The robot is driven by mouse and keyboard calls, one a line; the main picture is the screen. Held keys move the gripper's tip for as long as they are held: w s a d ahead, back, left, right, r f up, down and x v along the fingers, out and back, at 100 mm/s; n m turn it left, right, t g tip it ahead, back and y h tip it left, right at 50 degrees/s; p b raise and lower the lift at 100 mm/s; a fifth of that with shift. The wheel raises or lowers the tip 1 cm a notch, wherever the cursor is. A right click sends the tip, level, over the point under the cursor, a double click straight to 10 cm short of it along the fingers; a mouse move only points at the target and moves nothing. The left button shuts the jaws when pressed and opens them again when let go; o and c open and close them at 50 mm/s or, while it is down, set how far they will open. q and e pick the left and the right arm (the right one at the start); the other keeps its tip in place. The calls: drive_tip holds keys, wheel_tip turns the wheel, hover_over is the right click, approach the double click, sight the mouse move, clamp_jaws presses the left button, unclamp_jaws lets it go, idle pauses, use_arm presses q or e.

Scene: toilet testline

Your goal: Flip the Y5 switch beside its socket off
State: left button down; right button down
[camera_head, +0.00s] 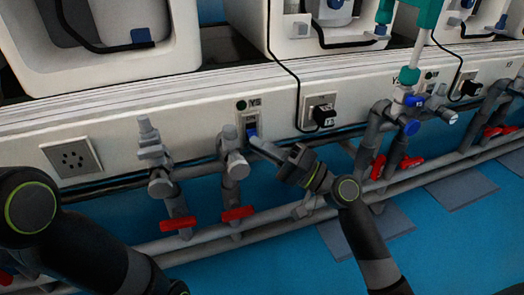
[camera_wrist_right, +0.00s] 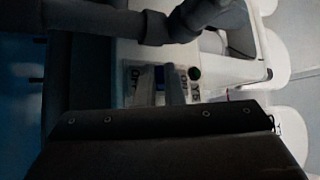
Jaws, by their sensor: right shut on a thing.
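The Y5 switch (camera_head: 252,131) is a small blue rocker in a grey plate on the white panel, under a Y5 label (camera_head: 255,102) and a dark round button. Its socket (camera_head: 313,101), to the right, holds a black plug with a cable. My right gripper (camera_head: 257,141) reaches in from the lower right, its fingertips at the lower part of the switch. In the right wrist view the two fingers (camera_wrist_right: 160,85) flank a blue patch, and the gripper is shut on the switch. The rocker's position is partly hidden. My left gripper is out of view.
Grey pipes and valves with red handles (camera_head: 238,213) run below the panel, close to my right gripper. A multi-hole socket (camera_head: 72,157) is at the left. White toilets stand above the panel. Blue floor (camera_head: 270,260) shows below.

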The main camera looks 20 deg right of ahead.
drive_tip(key=shift+f, duration=0.1)
drive_tip(key=c, duration=1.5)
unclamp_jaws()
drive_tip(key=shift+c, duration=0.2)
drive_tip(key=p+v, duration=0.2)
drive_tip(key=v, duration=1.5)
drive_tip(key=shift+d, duration=0.2)
drive_tip(key=shift+s+f, duration=0.1)
